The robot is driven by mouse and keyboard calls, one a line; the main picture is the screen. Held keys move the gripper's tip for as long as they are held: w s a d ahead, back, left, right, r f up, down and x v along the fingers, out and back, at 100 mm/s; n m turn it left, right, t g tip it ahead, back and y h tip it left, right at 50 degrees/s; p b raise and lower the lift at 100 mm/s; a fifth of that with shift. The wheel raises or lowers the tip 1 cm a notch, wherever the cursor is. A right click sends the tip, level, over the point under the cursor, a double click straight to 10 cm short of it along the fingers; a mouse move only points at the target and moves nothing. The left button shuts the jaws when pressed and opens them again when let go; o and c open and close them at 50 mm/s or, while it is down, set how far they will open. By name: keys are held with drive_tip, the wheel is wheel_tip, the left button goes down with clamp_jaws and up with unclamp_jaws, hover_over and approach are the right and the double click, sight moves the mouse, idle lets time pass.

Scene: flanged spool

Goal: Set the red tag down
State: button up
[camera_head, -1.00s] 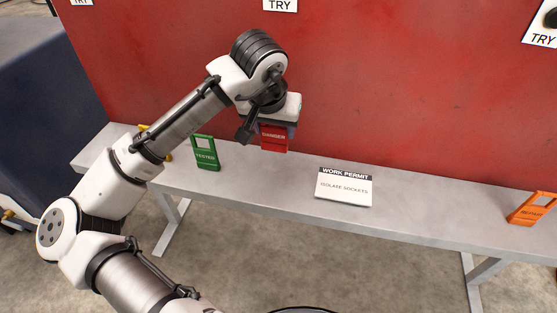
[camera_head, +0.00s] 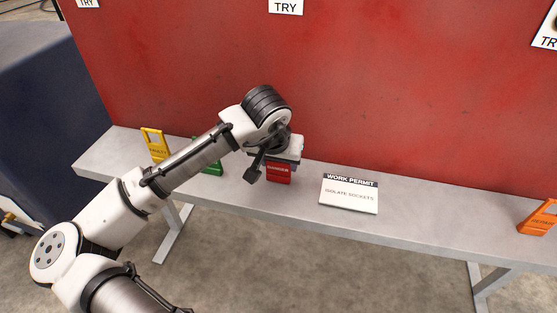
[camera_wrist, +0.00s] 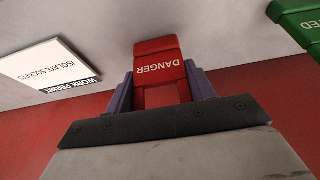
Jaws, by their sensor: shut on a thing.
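The red tag (camera_head: 279,173), marked DANGER, is held in my gripper (camera_head: 277,160) just over or on the grey bench, between the green tag and the work permit card. In the wrist view the red tag (camera_wrist: 160,70) sits between the two purple-grey fingers of my gripper (camera_wrist: 162,90), which are shut on it. Its lettering is upside down there. I cannot tell whether its lower end touches the bench. Its upper part is hidden by the gripper in the head view.
A grey bench (camera_head: 420,225) runs along a red wall (camera_head: 420,90). A white work permit card (camera_head: 349,194) lies to the right of the red tag. A green tag (camera_head: 212,169), partly behind my arm, and a yellow tag (camera_head: 155,145) stand left. An orange tag (camera_head: 538,218) stands far right.

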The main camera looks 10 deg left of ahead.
drive_tip(key=o, duration=1)
drive_tip(key=shift+r, duration=0.3)
drive_tip(key=p+v, duration=0.2)
drive_tip(key=v, duration=0.9)
drive_tip(key=shift+s+r, duration=0.25)
drive_tip(key=shift+s, duration=0.05)
